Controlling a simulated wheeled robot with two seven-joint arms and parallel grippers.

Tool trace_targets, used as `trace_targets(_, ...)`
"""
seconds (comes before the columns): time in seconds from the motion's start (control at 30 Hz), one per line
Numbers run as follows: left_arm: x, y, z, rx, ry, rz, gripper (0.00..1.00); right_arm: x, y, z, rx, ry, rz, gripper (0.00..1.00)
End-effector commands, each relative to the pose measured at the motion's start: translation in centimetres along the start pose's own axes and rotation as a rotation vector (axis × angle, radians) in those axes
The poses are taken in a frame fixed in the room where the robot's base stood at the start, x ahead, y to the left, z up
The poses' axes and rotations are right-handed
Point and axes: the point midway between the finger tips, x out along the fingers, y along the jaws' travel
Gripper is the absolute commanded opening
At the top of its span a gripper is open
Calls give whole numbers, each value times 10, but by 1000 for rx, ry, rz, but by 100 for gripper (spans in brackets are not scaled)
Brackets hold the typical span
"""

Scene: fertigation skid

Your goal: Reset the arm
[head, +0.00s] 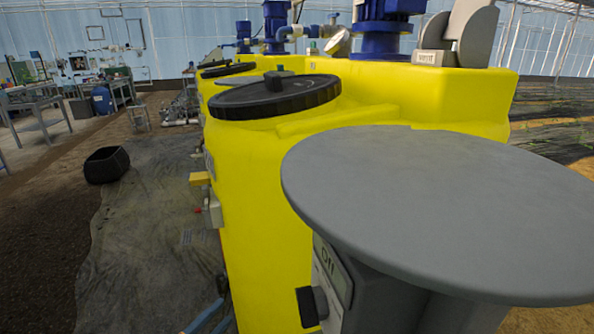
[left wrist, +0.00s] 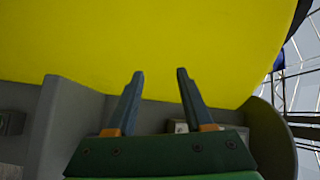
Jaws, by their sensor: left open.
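My left gripper (left wrist: 158,72) is open, its two blue-grey fingers apart with nothing between them. In the left wrist view its fingertips show against a yellow surface (left wrist: 150,35), with grey panels (left wrist: 72,115) on both sides. I cannot tell whether it touches them. In the head view two blue bars (head: 207,316) show at the bottom edge; I cannot tell whether they are my fingers or pipes. My right gripper is not in view.
A large grey disc (head: 440,205) fills the right foreground, above a grey box with an "OFF" display (head: 335,270). Behind it is a yellow tank (head: 250,180) with a black lid (head: 275,97). A black tub (head: 106,165) stands at left; floor around it looks open.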

Motion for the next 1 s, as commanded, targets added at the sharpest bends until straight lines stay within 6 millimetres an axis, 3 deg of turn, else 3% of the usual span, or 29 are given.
trace_targets(0.03, -14, 45, 22, -173, -146, 67, 52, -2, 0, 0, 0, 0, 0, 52)
trace_targets(0.1, -45, 111, 43, -397, -352, 162, 52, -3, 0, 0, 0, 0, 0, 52)
trace_targets(0.17, -78, 166, 49, -566, -519, 245, 52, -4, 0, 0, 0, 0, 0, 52)
trace_targets(0.2, -104, 201, 47, -669, -627, 301, 52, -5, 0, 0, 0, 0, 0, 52)
trace_targets(0.3, -173, 280, 24, -895, -889, 443, 52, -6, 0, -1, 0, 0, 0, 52)
trace_targets(0.4, -241, 336, -16, -1069, -1120, 577, 52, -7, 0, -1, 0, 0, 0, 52)
trace_targets(0.5, -293, 368, -55, -1181, -1295, 680, 52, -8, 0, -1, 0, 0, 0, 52)
trace_targets(0.6, -324, 382, -81, -1241, -1399, 743, 52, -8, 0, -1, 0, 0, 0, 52)
trace_targets(0.7, -335, 386, -91, -1261, -1438, 766, 52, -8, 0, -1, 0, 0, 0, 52)
trace_targets(1.0, -335, 387, -92, -1262, -1439, 766, 52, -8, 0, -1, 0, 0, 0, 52)
